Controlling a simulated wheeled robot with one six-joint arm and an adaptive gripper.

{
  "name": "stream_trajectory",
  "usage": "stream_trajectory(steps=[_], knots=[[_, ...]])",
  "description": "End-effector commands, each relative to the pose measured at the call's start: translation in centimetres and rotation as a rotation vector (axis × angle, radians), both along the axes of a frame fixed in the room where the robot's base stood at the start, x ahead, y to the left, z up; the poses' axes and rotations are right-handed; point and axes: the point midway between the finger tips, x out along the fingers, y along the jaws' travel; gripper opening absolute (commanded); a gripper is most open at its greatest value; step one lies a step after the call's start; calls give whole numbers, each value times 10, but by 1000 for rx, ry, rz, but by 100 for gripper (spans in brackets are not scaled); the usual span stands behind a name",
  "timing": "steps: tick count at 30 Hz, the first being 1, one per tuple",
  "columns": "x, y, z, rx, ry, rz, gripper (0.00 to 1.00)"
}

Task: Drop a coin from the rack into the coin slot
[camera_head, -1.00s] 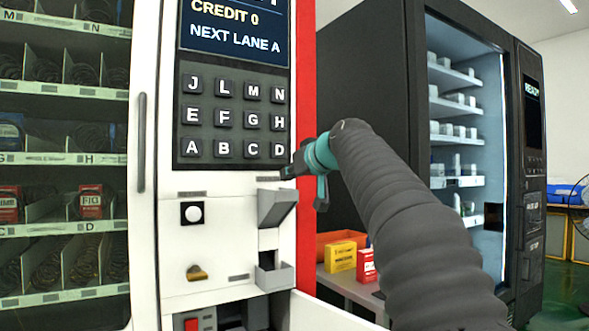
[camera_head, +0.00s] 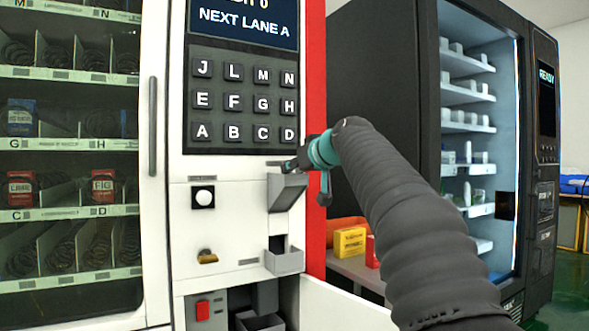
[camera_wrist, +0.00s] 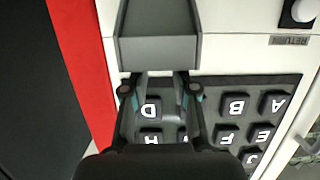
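My gripper (camera_head: 292,165) is in front of the white machine panel, just below the D key, at the top of a grey angled chute (camera_head: 287,192). In the wrist view, which is upside down, my gripper (camera_wrist: 160,80) has its two fingers apart at the near edge of the grey chute (camera_wrist: 157,50). No coin shows between the fingers. A gold-coloured piece (camera_head: 207,257) sits low on the panel; I cannot tell whether it is a coin. Neither a coin rack nor a coin slot can be clearly made out.
The keypad (camera_head: 243,105) is above the chute, and a round white button (camera_head: 203,196) is left of it. A lower grey cup (camera_head: 284,262) juts out below. A yellow box (camera_head: 350,242) stands on a shelf to the right. A black vending machine (camera_head: 380,110) stands behind my arm.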

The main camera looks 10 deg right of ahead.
Motion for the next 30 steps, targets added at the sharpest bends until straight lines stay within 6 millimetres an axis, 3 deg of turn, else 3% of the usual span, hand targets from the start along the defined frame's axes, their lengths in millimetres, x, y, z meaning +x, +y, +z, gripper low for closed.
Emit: stream_trajectory(steps=[13,30], knots=[[-10,-3,3,0,0,-1,35],[-99,-33,28,0,0,-2,35]])
